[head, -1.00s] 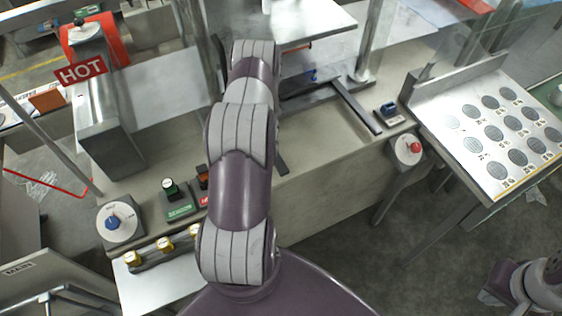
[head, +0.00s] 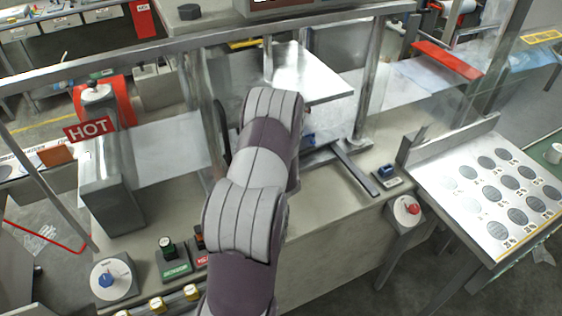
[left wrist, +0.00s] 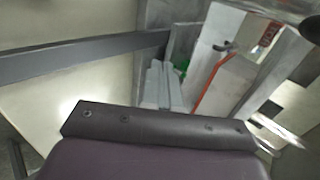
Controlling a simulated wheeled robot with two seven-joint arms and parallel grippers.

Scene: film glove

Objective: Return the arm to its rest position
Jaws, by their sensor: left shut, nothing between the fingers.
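My left arm (head: 250,190) rises from the bottom edge through the middle of the head view, bent over the bench. Its links are grey-white and purple. The hand at its far end is hidden behind the arm there. In the left wrist view my left gripper (left wrist: 155,125) shows as a dark bar with screws in front of a purple housing. It is shut and nothing shows held in it. My right gripper is in neither view now.
A metal frame with clear panels and a HOT sign (head: 88,129) surrounds the arm. A tray with round discs (head: 490,185) stands right.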

